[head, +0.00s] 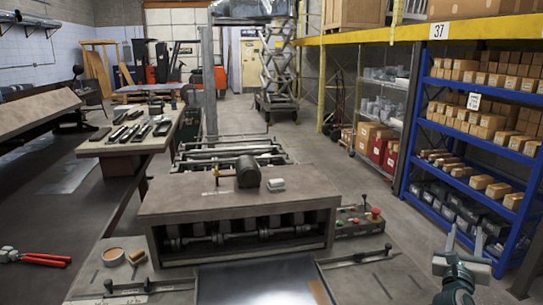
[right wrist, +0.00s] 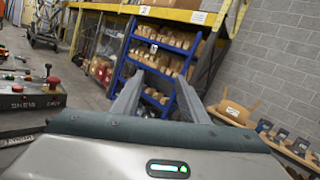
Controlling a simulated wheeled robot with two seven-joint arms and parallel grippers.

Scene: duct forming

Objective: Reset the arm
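My right gripper (head: 465,233) is at the lower right of the head view, raised in front of the blue shelving. Its two grey fingers stand apart with nothing between them. In the right wrist view the same gripper (right wrist: 159,78) shows its fingers spread and empty, pointing toward the shelving. My left gripper and left arm are not in the head view. The duct forming machine (head: 235,196) stands in the middle, with a flat metal sheet (head: 262,282) at its front.
A control box (head: 358,221) with a red button is right of the machine. Red-handled pliers (head: 38,258) lie at the left. Blue shelving (head: 409,125) with cardboard boxes stands at the right. A tool table (head: 125,147) is behind left. Floor between machine and shelving is clear.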

